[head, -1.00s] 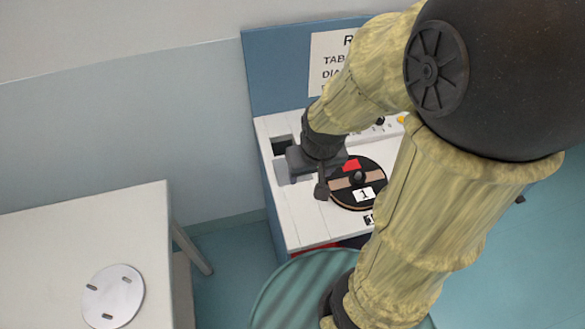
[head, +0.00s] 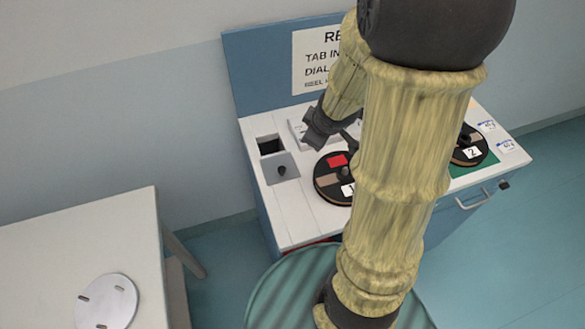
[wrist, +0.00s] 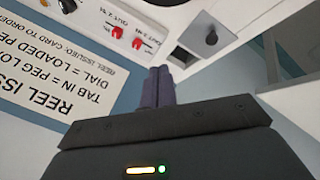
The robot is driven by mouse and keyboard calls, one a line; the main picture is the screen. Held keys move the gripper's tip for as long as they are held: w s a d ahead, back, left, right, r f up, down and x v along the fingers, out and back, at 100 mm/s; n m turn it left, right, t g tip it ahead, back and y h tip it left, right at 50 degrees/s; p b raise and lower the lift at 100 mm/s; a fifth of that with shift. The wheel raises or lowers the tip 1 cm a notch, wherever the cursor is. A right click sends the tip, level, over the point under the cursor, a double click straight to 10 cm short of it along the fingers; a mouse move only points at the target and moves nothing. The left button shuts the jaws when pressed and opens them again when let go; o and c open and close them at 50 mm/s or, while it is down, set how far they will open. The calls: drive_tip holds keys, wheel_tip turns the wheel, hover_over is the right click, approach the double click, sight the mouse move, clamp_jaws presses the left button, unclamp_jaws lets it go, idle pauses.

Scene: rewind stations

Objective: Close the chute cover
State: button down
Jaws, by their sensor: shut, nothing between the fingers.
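The chute opening (head: 271,146) is a dark square hole at the left of the white counter, and it shows uncovered. The chute cover (head: 291,176), a grey plate with a black knob (head: 281,170), lies flat just in front of the hole. In the wrist view the dark hole (wrist: 182,58) and the cover's knob (wrist: 211,37) are near the top, beyond the fingertips. My gripper (wrist: 159,72) has its fingers together and empty. In the head view it is right of the hole, above the counter, partly hidden by my arm, and apart from the cover.
A black reel (head: 324,184) with a red tab sits right of the cover; another reel (head: 468,151) is farther right. A sign (head: 318,67) stands on the blue back panel (head: 262,75). A pale table (head: 60,245) with a silver disc (head: 108,302) is at left.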

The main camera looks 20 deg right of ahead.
drive_tip(key=s+d+f+n+g+y, duration=0.1)
drive_tip(key=s+f+n+g+y, duration=0.2)
drive_tip(key=n, duration=1.1)
wheel_tip(320, 180, down, 2)
drive_tip(key=s+y, duration=0.2)
drive_tip(key=y, duration=0.2)
drive_tip(key=shift+f+p, duration=0.2)
drive_tip(key=shift+p, duration=0.1)
drive_tip(key=shift+s, duration=0.1)
drive_tip(key=b+x, duration=0.1)
drive_tip(key=x, duration=0.3)
drive_tip(key=b+x, duration=0.1)
drive_tip(key=x, duration=0.4)
drive_tip(key=shift+s+a+f+b, duration=0.1)
drive_tip(key=shift+s+f+b, duration=0.05)
drive_tip(key=shift+f+b, duration=0.2)
drive_tip(key=w, duration=0.1)
drive_tip(key=w+a, duration=0.1)
drive_tip(key=w, duration=0.1)
drive_tip(key=shift+a+f+p, duration=0.35)
drive_tip(key=shift+p, duration=0.05)
drive_tip(key=shift+w+a+f, duration=0.1)
drive_tip(key=shift+w+a, duration=0.15)
drive_tip(key=shift+w, duration=0.15)
